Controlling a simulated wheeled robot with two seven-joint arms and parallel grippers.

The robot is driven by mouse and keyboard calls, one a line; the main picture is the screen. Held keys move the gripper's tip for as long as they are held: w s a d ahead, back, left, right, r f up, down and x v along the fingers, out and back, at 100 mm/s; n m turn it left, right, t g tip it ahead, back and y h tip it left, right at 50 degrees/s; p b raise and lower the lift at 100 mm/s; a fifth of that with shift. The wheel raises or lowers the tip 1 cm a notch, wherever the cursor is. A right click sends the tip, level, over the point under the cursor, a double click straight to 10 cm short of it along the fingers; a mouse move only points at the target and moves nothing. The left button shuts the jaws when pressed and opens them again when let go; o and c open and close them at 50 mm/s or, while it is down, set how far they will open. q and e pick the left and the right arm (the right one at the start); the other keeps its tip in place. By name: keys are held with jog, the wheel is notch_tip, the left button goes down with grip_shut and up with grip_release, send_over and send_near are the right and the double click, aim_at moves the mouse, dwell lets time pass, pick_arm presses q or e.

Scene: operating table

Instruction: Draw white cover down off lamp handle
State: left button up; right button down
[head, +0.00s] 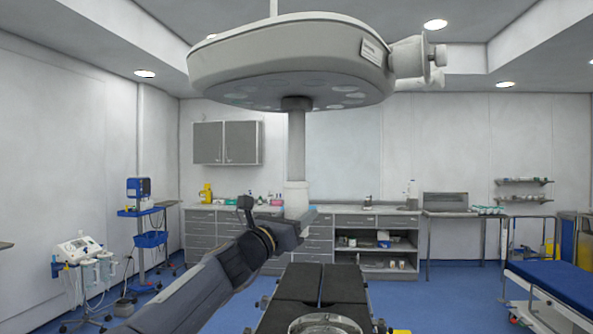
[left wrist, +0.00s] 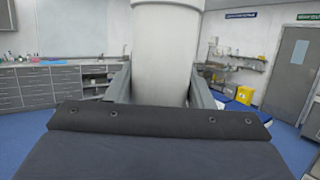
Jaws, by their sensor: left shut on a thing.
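The surgical lamp (head: 290,60) hangs overhead, and its grey handle (head: 296,140) points straight down from the centre. The white cover (head: 296,192) is an upright cylinder at the handle's lower end, with a long grey stretch of handle bare above it. I cannot tell whether the handle's tip is still inside it. My left gripper (head: 297,217) is shut on the lower part of the cover. In the left wrist view the cover (left wrist: 165,45) stands between my two fingers (left wrist: 163,88), one on each side. My right gripper is not in view.
Counters with drawers (head: 215,222) line the back wall. A blue trolley (head: 148,213) is at left and a blue bed (head: 558,283) at right. The air around the cover is free.

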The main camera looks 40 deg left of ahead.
pick_arm(q)
jog(key=shift+f+b, duration=2.05)
jog(key=shift+f, duration=0.2)
